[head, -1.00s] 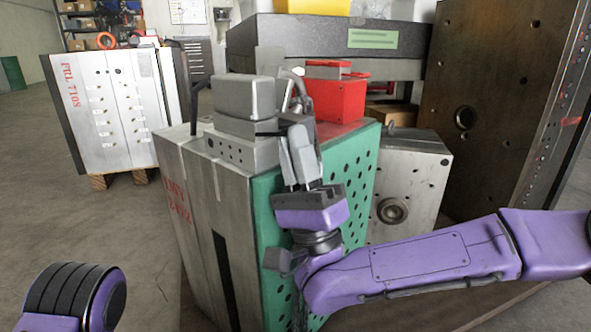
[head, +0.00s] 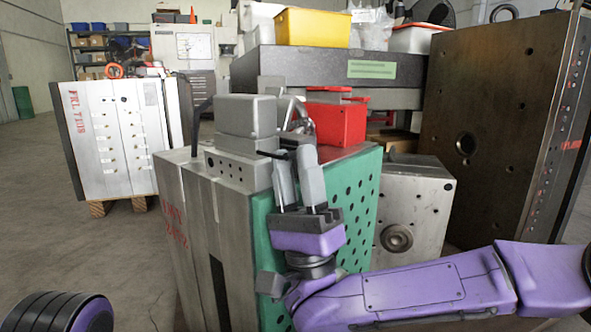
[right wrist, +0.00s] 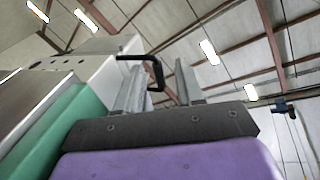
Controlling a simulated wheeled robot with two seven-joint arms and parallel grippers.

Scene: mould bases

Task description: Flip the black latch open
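The black latch (head: 272,154) shows in the head view as a short dark bar. It sticks out from under the grey box on top of the mould base (head: 195,205) with the green perforated side. In the right wrist view the latch (right wrist: 148,64) is a bent black bar reaching across the space between my fingers. My right gripper (head: 296,152) is upright beside the green side, its fingers apart and pointing up. In the right wrist view the gripper (right wrist: 158,55) is also open. I cannot tell whether a finger touches the latch. My left gripper is out of view.
A red box (head: 335,122) sits behind my right gripper. A grey mould block (head: 412,200) and a tall brown plate (head: 485,110) stand to the right. A white mould base (head: 110,150) stands on a pallet at the left. The floor between is clear.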

